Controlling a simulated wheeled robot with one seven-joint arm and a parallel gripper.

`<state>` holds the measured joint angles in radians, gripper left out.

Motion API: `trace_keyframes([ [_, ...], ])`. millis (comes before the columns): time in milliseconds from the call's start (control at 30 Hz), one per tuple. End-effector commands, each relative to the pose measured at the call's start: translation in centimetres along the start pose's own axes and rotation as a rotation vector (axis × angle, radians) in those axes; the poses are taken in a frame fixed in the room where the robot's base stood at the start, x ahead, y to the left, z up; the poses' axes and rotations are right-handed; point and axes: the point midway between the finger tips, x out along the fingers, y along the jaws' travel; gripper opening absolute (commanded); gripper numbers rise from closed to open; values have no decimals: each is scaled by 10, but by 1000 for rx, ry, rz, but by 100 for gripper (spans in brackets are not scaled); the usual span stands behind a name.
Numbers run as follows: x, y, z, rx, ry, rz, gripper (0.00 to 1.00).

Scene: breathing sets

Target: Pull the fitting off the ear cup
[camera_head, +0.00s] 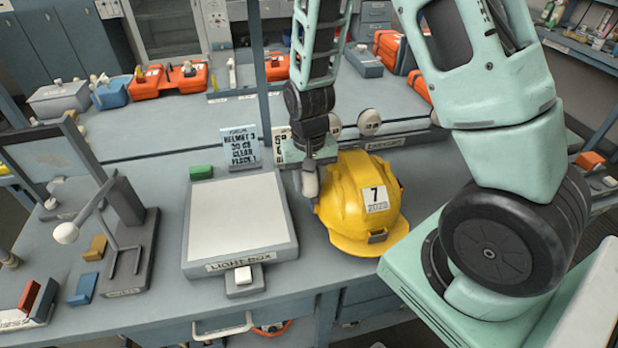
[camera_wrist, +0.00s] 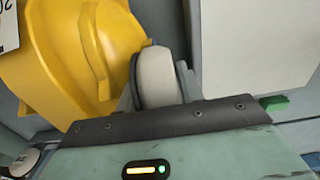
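The yellow helmet (camera_head: 362,205), with a label reading 7 and 2028, sits on the bench right of the light box. A pale, rounded ear cup (camera_head: 309,185) is at its left side; it also shows in the wrist view (camera_wrist: 157,77), beside the yellow helmet shell (camera_wrist: 70,60). My gripper (camera_head: 308,168) points down at the ear cup. In the wrist view, its grey fingers (camera_wrist: 158,95) lie on either side of the pale piece. I cannot tell whether they press on it. The fitting cannot be told apart from the ear cup.
The light box (camera_head: 238,220) stands left of the helmet, with a green block (camera_head: 201,172) behind it. A sign card (camera_head: 240,147) and round pale discs (camera_head: 369,122) stand at the back. A grey stand with an arm (camera_head: 125,235) is at the left. The bench's front edge is close to the helmet.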

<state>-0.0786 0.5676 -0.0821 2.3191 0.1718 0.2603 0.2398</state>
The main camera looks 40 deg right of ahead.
Motion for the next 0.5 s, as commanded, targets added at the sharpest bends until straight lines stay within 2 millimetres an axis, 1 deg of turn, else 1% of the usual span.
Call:
trace_keyframes([
  [33,0,0,0,0,0,0,37],
  [67,0,0,0,0,0,0,34],
  [100,0,0,0,0,0,0,23],
  [167,0,0,0,0,0,0,6],
  [200,0,0,0,0,0,0,6],
  [233,0,0,0,0,0,0,28],
  [300,0,0,0,0,0,0,11],
  [500,-1,0,0,0,0,0,11],
])
